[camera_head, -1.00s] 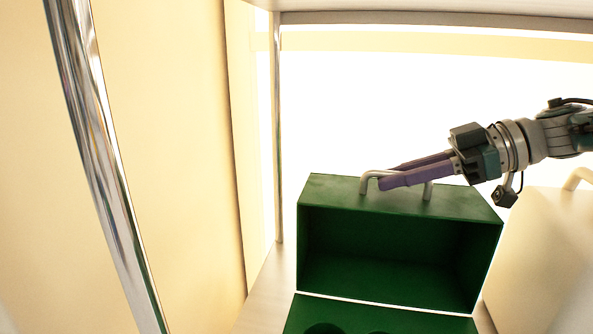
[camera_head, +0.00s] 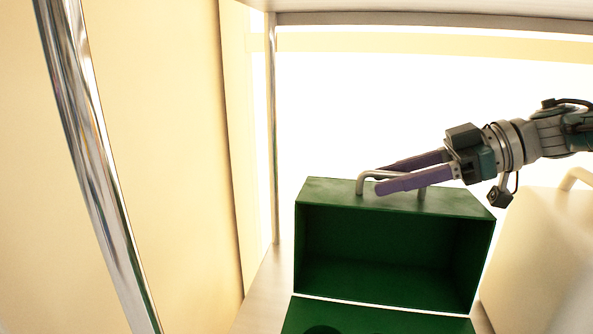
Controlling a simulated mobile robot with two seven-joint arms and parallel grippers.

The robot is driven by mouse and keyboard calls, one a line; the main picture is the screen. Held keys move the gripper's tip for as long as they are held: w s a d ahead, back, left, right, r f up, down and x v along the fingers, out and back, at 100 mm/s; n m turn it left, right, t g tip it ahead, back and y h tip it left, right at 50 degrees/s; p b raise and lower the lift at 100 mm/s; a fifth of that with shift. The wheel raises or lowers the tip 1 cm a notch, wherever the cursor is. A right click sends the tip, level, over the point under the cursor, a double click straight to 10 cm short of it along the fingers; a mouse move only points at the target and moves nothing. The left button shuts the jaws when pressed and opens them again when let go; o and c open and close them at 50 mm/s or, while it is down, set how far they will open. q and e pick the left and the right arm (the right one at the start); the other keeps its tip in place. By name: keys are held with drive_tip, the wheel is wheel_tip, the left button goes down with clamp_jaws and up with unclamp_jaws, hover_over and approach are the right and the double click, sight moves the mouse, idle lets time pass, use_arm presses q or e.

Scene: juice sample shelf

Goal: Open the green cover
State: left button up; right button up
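The green cover (camera_head: 390,255) is an open-fronted box shape standing raised behind the green base (camera_head: 420,318), its hollow inside facing me. A pale line separates the two. The cover's light grey handle (camera_head: 361,184) is on its top face. My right gripper (camera_head: 378,180) comes in from the right with purple fingers. The fingers are spread, one on the far side and one on the near side of the handle's bar. Whether either touches it I cannot tell. The base shows a round dark hole and is cut off by the bottom edge. My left gripper is not in view.
A chrome post (camera_head: 95,180) stands at the left, with a thinner post (camera_head: 272,140) behind. A shelf board (camera_head: 430,20) runs overhead. A cream container (camera_head: 545,260) with a handle stands close to the cover's right. Bare shelf (camera_head: 262,295) shows at the cover's left.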

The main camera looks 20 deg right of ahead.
wheel_tip(320, 180, up, 3)
hover_over(453, 203)
drive_tip(key=shift+r, duration=0.2)
drive_tip(key=shift+s+d+r, duration=0.2)
drive_tip(key=shift+r, duration=0.05)
